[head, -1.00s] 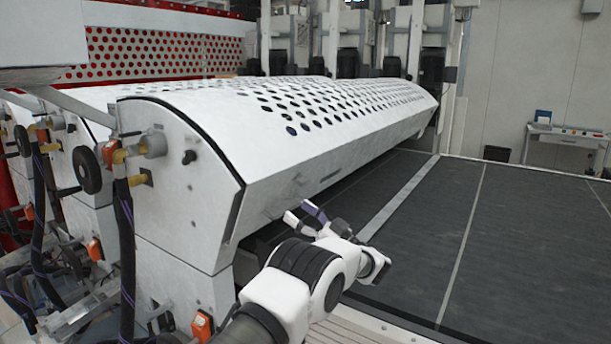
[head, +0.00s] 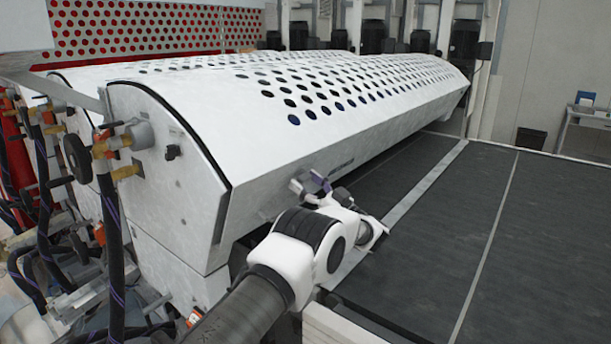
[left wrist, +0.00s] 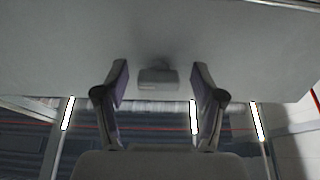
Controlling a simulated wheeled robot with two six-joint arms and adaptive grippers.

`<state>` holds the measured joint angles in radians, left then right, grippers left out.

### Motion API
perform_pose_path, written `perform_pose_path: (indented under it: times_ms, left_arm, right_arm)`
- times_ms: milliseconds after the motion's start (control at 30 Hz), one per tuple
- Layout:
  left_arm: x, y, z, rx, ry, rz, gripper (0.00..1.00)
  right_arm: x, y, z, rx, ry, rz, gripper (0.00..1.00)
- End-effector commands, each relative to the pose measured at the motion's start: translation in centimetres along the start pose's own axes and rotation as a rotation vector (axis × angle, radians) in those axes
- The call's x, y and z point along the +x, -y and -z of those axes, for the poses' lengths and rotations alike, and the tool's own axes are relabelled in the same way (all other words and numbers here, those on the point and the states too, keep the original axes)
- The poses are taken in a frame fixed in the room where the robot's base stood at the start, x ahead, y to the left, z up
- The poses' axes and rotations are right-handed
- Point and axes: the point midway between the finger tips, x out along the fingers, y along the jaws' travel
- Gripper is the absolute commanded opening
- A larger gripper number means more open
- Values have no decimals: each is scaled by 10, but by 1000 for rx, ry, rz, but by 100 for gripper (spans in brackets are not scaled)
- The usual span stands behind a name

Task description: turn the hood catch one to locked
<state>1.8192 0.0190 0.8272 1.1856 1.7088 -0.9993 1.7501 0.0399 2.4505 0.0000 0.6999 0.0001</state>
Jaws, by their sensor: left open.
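The hood (head: 250,150) is a long white cover with rows of round holes and a sloping front face. My left gripper (head: 308,183) is at the hood's lower front face in the head view. In the left wrist view my left gripper (left wrist: 160,70) is open, one finger on each side of a small grey block, the hood catch (left wrist: 158,79), on the hood's plain face. The fingers stand apart from the catch with a gap on both sides. In the head view my gripper and wrist hide the catch. My right gripper does not show.
A dark flat conveyor bed (head: 440,230) stretches out right of the hood, clear of loose objects. Hoses, valves and a black handwheel (head: 76,158) crowd the machine's left end. A dark bin (head: 530,141) stands by the back wall.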

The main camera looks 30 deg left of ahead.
Motion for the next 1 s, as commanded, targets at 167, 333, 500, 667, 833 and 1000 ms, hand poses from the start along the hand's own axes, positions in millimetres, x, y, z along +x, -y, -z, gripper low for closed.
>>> perform_pose_path:
  times_ms: [167, 333, 500, 667, 833, 1000]
  left_arm:
    - [6, 0, -1, 1, 0, -1, 69]
    - [6, 0, -1, 0, 0, -1, 51]
    - [6, 0, -1, 1, 0, 0, 8]
    - [6, 0, -1, -1, 0, -1, 8]
    - [5, 0, -3, -24, 1, -1, 8]
    - [4, 0, -6, -88, 1, -2, 8]
  right_arm:
    - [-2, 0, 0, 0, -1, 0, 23]
    - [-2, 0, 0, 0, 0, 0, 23]
    - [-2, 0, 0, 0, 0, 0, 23]
    - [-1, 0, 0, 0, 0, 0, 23]
    - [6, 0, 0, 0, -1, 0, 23]
    - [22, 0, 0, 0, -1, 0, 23]
